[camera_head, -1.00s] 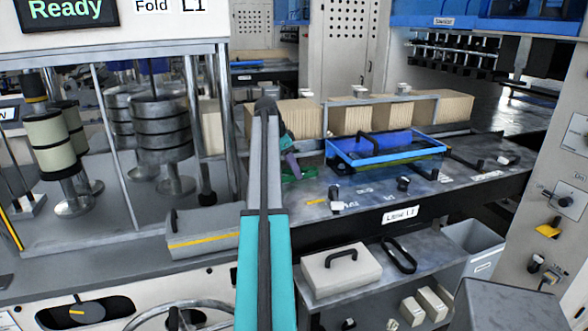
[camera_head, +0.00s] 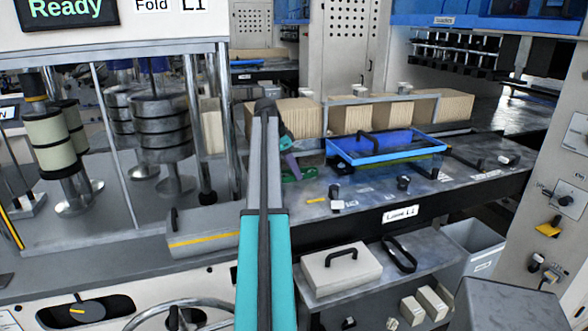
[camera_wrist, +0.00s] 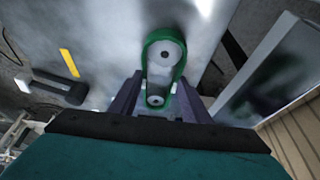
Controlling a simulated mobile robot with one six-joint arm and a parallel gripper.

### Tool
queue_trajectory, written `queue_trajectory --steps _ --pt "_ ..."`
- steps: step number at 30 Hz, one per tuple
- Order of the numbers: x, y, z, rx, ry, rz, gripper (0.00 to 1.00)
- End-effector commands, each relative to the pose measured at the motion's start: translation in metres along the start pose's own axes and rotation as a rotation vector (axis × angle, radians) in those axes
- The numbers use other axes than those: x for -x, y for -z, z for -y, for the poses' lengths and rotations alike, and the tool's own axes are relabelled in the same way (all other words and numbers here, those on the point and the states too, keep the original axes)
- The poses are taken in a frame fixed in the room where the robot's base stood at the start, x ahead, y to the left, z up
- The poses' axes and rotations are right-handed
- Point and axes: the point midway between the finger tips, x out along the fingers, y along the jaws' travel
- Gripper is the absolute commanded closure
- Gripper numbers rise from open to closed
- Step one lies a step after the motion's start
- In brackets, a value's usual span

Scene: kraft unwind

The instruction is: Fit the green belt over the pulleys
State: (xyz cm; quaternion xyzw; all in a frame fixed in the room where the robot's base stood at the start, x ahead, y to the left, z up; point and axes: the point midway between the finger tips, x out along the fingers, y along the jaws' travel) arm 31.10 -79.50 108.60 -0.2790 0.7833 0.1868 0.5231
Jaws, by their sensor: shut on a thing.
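The green belt (camera_wrist: 148,48) is a loop lying around a larger round pulley (camera_wrist: 167,55) and a smaller pulley (camera_wrist: 156,100) in the wrist view. My gripper (camera_wrist: 160,84) has its purple fingers on either side of the belt's near end, by the smaller pulley, and is shut on the belt. How deep the belt sits on the pulleys cannot be told. In the head view, my gripper (camera_head: 291,164) reaches down to the grey table top, with the green belt (camera_head: 298,177) low beside it, partly hidden by my arm.
A blue-framed tray (camera_head: 385,158) stands right of my gripper on the table (camera_head: 460,185). Brown paper stacks (camera_head: 352,118) line the back. Metal posts (camera_head: 226,115) stand at left. A black belt loop (camera_head: 399,255) and a white case (camera_head: 340,270) lie on the lower shelf.

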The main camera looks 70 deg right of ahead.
Motion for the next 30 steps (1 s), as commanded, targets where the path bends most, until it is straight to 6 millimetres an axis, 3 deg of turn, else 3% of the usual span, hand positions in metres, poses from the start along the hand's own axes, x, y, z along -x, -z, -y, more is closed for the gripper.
queue_trajectory --steps 10,11,15,30 --pt "-0.0003 -0.0002 0.0001 0.0 0.0 0.0 0.8" --pt "-0.0006 0.0004 -0.0002 -0.001 0.0 0.0 0.55" --pt "-0.0007 0.0006 -0.0003 -0.001 0.0 0.0 0.35" --pt "0.0078 0.0005 0.0005 -0.001 0.001 0.0 0.35"
